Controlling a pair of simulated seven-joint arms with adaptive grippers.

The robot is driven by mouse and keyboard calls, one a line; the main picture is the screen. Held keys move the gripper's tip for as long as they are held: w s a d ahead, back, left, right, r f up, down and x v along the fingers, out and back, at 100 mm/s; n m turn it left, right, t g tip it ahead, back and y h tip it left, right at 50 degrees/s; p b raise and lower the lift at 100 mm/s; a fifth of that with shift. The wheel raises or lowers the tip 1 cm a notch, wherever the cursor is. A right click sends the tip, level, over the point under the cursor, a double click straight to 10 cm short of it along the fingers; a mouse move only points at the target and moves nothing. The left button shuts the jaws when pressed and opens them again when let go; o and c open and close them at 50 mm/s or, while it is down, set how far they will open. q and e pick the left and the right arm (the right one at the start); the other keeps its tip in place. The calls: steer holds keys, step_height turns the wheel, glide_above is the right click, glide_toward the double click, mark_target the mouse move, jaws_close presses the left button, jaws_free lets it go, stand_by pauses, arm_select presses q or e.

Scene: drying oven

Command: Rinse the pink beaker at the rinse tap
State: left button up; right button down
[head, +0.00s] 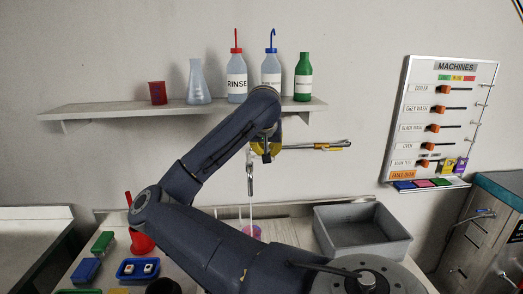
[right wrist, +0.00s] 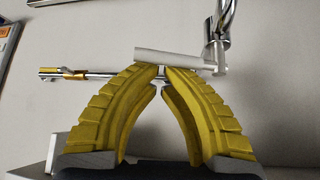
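The pink beaker (head: 251,231) stands below the rinse tap, partly hidden behind my right arm. A thin pale stream runs down from the spout (head: 250,186) to the beaker. My right gripper (head: 264,152) is up at the wall tap (head: 318,146). In the right wrist view, its yellow fingertips (right wrist: 163,70) are drawn together right at a pale tap lever (right wrist: 182,60), which lies across them. The tips look shut, and whether they touch the lever is unclear. My left gripper is not in view.
A grey basin (head: 362,236) stands right of the beaker. A shelf (head: 120,107) above carries bottles, a flask (head: 198,82) and a red beaker (head: 157,93). Coloured blocks and a red funnel-like item (head: 141,243) lie on the left counter. A machine panel (head: 440,122) hangs right.

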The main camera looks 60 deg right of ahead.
steer(key=v, duration=1)
steer(key=shift+w, duration=0.25)
steer(key=c, duration=2.1)
jaws_free()
steer(key=shift+a, duration=0.1)
